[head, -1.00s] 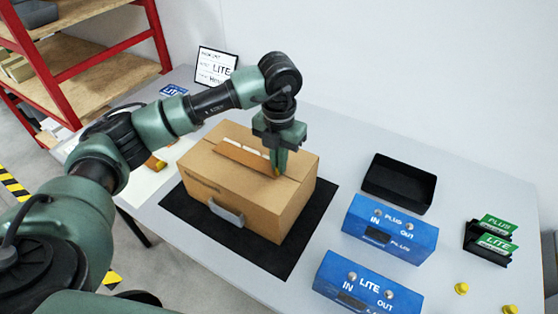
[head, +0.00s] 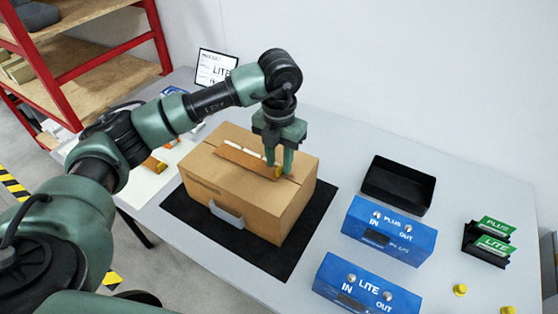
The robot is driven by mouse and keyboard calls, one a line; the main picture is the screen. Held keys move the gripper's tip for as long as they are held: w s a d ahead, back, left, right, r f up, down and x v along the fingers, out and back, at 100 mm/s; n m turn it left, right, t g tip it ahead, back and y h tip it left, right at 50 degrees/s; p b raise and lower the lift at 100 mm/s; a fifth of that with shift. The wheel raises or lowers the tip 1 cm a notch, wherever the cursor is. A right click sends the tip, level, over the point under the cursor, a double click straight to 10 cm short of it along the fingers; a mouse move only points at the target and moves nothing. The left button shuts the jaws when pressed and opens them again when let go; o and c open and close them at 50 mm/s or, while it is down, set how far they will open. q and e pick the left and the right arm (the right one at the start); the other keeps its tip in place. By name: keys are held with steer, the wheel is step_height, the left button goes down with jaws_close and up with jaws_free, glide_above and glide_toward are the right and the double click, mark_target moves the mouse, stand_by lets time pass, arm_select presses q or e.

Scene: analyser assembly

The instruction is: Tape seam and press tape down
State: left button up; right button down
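A closed cardboard box (head: 233,197) with a grey handle on its front stands on a black mat (head: 272,262). A brown tape strip (head: 243,163) lies on the box top along the seam, with pale patches along its far edge. My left gripper (head: 279,171) points down over the right end of the strip. Its two fingers are apart, with the strip's orange-yellow end showing at their tips. I cannot tell if the fingertips touch the strip. My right gripper is not in view.
Right of the mat are a black tray (head: 398,186), a blue PLUS unit (head: 390,230), a blue LITE unit (head: 367,287), a card holder (head: 488,245) and yellow knobs (head: 460,289). A sign (head: 215,67) stands behind the box. A red-framed shelf (head: 90,50) is at back left.

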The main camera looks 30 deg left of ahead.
arm_select(q)
steer(key=shift+r+p, duration=1.45)
steer(key=shift+r, duration=1.4)
